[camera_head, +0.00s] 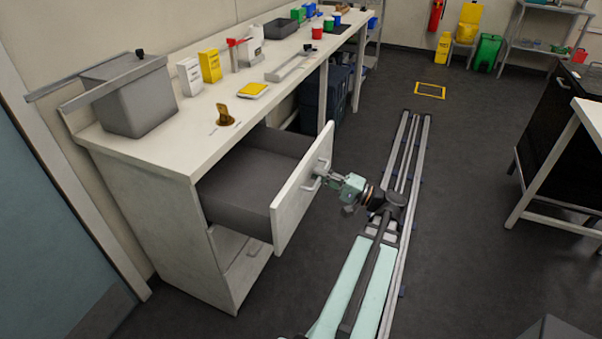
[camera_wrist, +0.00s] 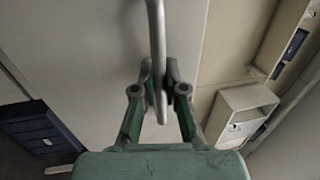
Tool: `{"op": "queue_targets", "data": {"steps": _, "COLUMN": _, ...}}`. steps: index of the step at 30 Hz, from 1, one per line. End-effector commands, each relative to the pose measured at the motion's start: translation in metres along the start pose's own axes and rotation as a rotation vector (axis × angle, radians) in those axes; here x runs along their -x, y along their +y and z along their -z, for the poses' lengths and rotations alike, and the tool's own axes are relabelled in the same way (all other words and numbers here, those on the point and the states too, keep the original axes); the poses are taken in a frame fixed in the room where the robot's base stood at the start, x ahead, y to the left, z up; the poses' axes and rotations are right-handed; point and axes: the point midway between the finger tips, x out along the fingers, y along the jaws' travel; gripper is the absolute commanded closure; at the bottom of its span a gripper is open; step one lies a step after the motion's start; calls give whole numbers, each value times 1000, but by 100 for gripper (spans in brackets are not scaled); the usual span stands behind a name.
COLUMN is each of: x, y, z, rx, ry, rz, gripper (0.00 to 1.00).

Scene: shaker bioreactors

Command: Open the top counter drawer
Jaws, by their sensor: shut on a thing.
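The top counter drawer (camera_head: 303,196) stands pulled well out from the white counter (camera_head: 160,150), and its empty-looking grey inside (camera_head: 240,180) shows in the head view. My gripper (camera_head: 332,180) is at the drawer's front face, on the right. In the wrist view my gripper (camera_wrist: 160,88) is shut on the drawer handle (camera_wrist: 157,40), a curved grey bar between the two fingers. The handle also shows at the drawer front in the head view (camera_head: 313,185).
The counter top holds a grey bin (camera_head: 138,100), a yellow box (camera_head: 210,66) and several small items. The floor rail (camera_head: 412,170) runs along the right. A black-fronted bench (camera_head: 550,140) stands farther right.

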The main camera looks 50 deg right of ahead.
Motion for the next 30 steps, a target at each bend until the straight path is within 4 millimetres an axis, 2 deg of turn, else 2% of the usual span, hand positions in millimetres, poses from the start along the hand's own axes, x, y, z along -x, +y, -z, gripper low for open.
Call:
{"op": "queue_targets", "data": {"steps": 3, "x": 21, "y": -3, "z": 0, "rx": 1, "ry": 2, "rz": 0, "gripper": 100}}
{"op": "queue_targets", "data": {"steps": 9, "x": 42, "y": -8, "z": 0, "rx": 1, "ry": 1, "rz": 0, "gripper": 100}}
{"op": "queue_targets", "data": {"steps": 24, "x": 48, "y": -10, "z": 0, "rx": 0, "ry": -1, "rz": 0, "gripper": 100}}
{"op": "queue_targets", "data": {"steps": 25, "x": 48, "y": -10, "z": 0, "rx": 0, "ry": -1, "rz": 0, "gripper": 79}}
{"op": "queue_targets", "data": {"steps": 26, "x": 48, "y": -10, "z": 0, "rx": 0, "ry": -1, "rz": 0, "gripper": 68}}
{"op": "queue_targets", "data": {"steps": 27, "x": 48, "y": -10, "z": 0, "rx": 0, "ry": -1, "rz": 0, "gripper": 63}}
{"op": "queue_targets", "data": {"steps": 30, "x": 48, "y": -10, "z": 0, "rx": 0, "ry": -1, "rz": 0, "gripper": 63}}
